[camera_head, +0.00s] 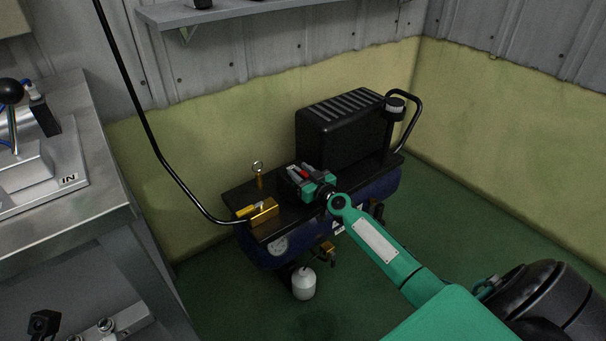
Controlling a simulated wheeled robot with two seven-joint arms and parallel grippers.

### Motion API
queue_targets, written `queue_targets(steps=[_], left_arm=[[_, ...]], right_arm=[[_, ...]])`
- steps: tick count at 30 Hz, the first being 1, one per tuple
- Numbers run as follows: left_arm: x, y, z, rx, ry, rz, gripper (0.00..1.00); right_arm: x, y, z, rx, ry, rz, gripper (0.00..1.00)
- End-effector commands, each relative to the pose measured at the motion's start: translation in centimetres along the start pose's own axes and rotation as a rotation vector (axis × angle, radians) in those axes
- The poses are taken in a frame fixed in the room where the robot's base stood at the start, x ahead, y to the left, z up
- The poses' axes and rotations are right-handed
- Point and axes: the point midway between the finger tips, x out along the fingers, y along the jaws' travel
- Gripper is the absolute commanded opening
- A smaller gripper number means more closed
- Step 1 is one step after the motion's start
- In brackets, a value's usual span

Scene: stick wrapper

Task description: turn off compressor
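The compressor stands on the floor in the corner, with a dark blue tank (379,191), a black top plate (238,197) and a ribbed black motor housing (335,132). My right arm comes in from the lower right, and its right gripper (297,172) is over the top plate, left of the housing. Something small and red shows at the gripper's fingers; I cannot tell whether it is held or only beside them. Whether the fingers are open or shut is too small to tell. My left gripper is not in view.
A brass block (264,212) and a brass ring-topped fitting (259,174) sit on the plate's left part. A black hose (160,150) runs to the block. A metal workbench (60,215) stands left, a shelf (215,10) hangs above. Green floor (470,220) is clear at right.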

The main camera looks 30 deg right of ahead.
Motion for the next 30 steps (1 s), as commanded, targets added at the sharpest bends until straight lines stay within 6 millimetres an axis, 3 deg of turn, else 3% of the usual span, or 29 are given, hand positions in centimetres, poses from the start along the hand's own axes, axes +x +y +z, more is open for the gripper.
queue_targets(steps=[8,21,30], left_arm=[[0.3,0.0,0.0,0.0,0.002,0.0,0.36],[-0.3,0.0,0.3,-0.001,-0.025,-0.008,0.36],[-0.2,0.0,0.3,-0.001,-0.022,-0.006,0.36]], right_arm=[[-2.2,0.0,0.0,-0.002,-0.002,0.0,0.38],[-9.7,0.0,0.2,-0.002,-0.003,-0.001,0.38],[-13.1,0.0,0.1,-0.002,-0.001,0.0,0.38]])
